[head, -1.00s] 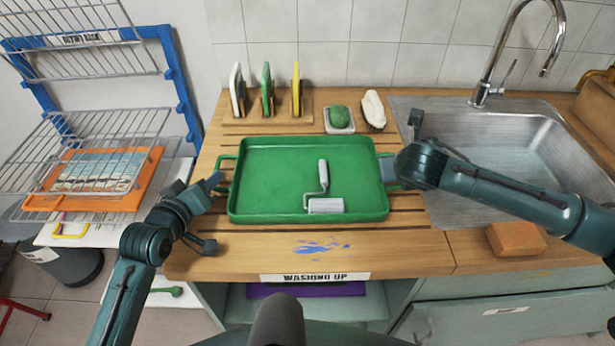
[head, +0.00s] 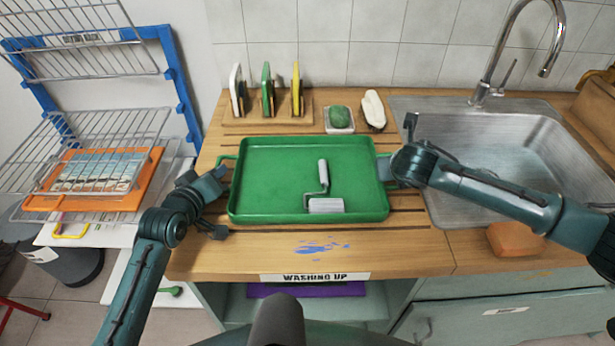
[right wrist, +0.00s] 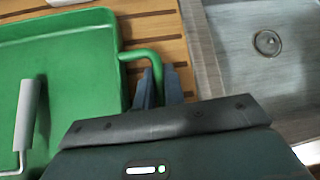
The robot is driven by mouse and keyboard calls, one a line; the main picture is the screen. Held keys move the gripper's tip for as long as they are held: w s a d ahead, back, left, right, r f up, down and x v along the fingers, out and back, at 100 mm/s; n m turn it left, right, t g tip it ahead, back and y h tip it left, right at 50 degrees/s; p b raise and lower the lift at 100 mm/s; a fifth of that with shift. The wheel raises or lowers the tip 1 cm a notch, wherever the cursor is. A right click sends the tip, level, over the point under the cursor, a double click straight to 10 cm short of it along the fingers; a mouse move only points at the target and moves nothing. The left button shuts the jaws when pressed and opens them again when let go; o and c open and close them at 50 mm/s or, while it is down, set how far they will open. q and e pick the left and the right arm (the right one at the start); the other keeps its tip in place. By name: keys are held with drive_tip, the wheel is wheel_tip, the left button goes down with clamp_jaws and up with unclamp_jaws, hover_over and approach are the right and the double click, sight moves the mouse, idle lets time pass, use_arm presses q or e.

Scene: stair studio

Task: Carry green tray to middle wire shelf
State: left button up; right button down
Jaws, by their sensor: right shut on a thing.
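The green tray (head: 270,160) lies flat on the wooden worktop, with a grey-and-white paint roller (head: 325,204) in it. My right gripper (head: 388,170) is shut on the tray's right handle; the right wrist view shows its fingers (right wrist: 158,88) at the green handle (right wrist: 140,55). My left gripper (head: 222,175) is at the tray's left handle (head: 226,160). Its fingers are too small and partly hidden to show whether they are open or touching. The middle wire shelf (head: 135,122) is on the blue-framed rack at the left, and its visible surface looks empty.
An orange tray (head: 145,180) with a picture lies below the middle shelf; another wire shelf (head: 100,60) is above. The sink (head: 530,140) is at the right.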

use_arm(q)
clamp_jaws()
use_arm(e)
drive_tip(key=shift+r, duration=0.1)
